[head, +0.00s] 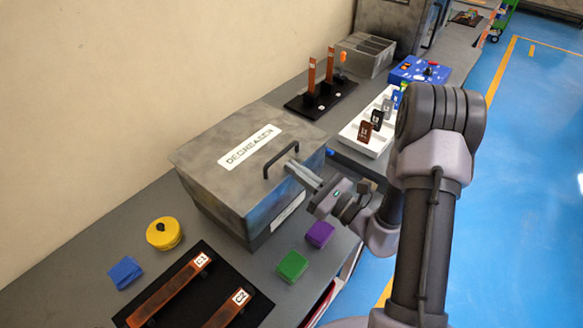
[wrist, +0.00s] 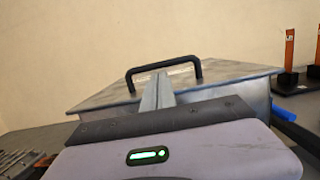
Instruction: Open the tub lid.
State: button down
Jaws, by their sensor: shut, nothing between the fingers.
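The tub (head: 267,208) is a grey metal box labelled DEGREASER and stands on the bench against the wall. Its lid (head: 215,160) is closed on top. A black bar handle (head: 281,157) stands near the lid's right edge; it also shows in the wrist view (wrist: 163,66). My gripper (head: 290,164) is shut and empty. Its fingertips are right by the handle, on its near right side. In the wrist view the shut fingers (wrist: 158,80) point at the middle of the handle. I cannot tell whether they touch it.
A white tag rack (head: 365,139) stands behind, right.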

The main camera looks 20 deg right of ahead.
jog(key=shift+w+a+r, duration=0.15)
jog(key=shift+w+a, duration=0.3)
jog(key=shift+w, duration=0.1)
